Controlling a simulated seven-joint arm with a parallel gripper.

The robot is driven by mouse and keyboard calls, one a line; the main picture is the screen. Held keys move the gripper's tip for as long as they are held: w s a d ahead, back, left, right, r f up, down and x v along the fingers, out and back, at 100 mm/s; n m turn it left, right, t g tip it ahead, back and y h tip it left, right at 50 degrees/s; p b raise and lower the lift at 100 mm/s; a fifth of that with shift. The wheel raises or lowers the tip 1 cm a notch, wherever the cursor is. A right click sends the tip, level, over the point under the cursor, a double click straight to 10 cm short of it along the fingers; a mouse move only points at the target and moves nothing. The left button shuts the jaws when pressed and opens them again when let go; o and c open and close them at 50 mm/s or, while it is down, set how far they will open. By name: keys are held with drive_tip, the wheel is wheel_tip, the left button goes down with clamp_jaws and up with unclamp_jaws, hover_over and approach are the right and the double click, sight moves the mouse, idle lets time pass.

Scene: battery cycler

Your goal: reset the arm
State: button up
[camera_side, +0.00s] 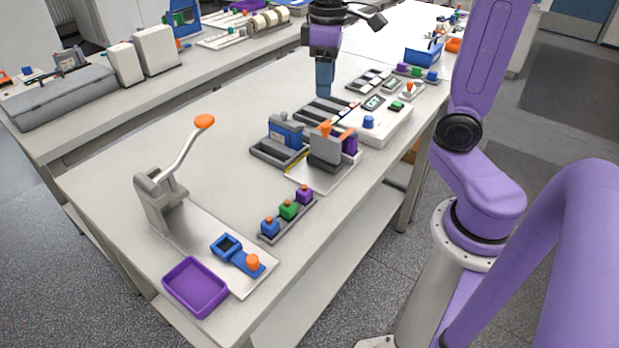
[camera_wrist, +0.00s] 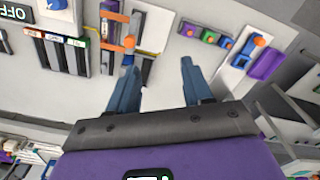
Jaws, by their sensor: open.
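My gripper (camera_side: 324,92) is in the air above the far middle of the white bench (camera_side: 230,120), pointing down, in the side view. In the wrist view my gripper (camera_wrist: 157,62) shows two blue-grey fingers spread apart, with nothing between them but bench surface below. A grey fixture with an orange knob (camera_side: 326,148) stands on the bench, nearer the side camera than my gripper. Dark slotted trays (camera_side: 322,110) lie close to the spot under my gripper. I cannot tell the exact height above them.
A lever press with an orange knob (camera_side: 157,200) and a purple tray (camera_side: 195,286) stand at the near left. A rack of coloured blocks (camera_side: 288,213) lies along the front edge. A white cycler box (camera_side: 375,126) and a blue bin (camera_side: 423,54) stand farther right. The bench's left middle is clear.

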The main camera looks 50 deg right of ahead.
drive_tip(key=s+a+f+n, duration=0.3)
drive_tip(key=s+f, duration=0.1)
drive_tip(key=s, duration=0.5)
drive_tip(key=s+a+f+n, duration=0.4)
drive_tip(key=s+f, duration=0.1)
drive_tip(key=s, duration=0.5)
drive_tip(key=shift+a, duration=0.1)
